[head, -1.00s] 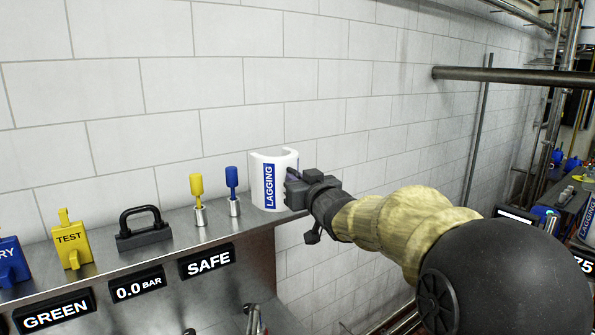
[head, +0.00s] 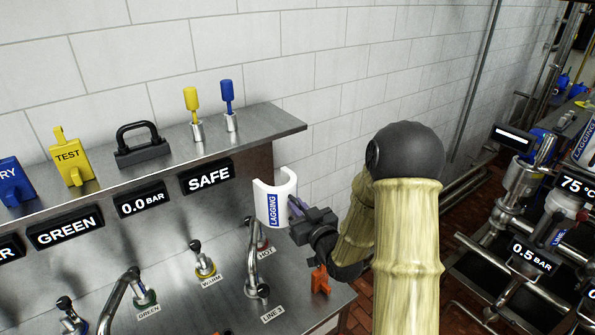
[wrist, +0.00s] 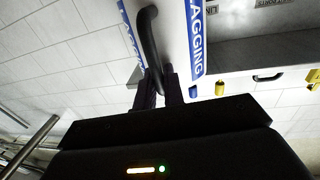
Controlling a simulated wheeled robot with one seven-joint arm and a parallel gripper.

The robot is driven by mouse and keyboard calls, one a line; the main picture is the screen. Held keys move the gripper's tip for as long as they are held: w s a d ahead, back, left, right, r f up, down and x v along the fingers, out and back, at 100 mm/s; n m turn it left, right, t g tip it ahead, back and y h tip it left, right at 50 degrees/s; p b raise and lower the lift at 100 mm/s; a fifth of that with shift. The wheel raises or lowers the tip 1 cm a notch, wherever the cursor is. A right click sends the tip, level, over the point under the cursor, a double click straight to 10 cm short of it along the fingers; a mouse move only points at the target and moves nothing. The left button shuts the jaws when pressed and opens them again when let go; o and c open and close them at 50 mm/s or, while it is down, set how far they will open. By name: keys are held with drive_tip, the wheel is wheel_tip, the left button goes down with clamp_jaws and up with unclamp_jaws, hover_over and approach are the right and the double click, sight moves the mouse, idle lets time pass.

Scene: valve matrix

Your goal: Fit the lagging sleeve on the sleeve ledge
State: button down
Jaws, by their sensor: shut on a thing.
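The lagging sleeve (head: 273,202) is a white, open-sided half tube with a blue LAGGING label. It hangs upright in the air, in front of and below the right end of the steel shelf. My gripper (head: 297,210) is shut on its right side, by a dark curved handle (wrist: 150,45) that shows in the wrist view. The sleeve's white wall and blue label (wrist: 195,40) fill the top of the wrist view. No part is marked as the sleeve ledge, so I cannot tell which surface it is.
The shelf (head: 268,119) holds a yellow and a blue plug (head: 228,104), a black handle (head: 141,144) and a yellow TEST tag (head: 72,160). Its right end is bare.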

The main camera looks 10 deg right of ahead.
drive_tip(key=s+f, duration=0.3)
drive_tip(key=f, duration=1.2)
drive_tip(key=shift+d+f+y, duration=0.25)
drive_tip(key=shift+f+y, duration=0.05)
drive_tip(key=shift+f, duration=0.1)
drive_tip(key=shift+s, duration=0.1)
drive_tip(key=shift+r, duration=0.15)
drive_tip(key=shift+w+a+f+b, duration=0.15)
drive_tip(key=shift+w+f+b, duration=0.05)
drive_tip(key=shift+f+b, duration=0.6)
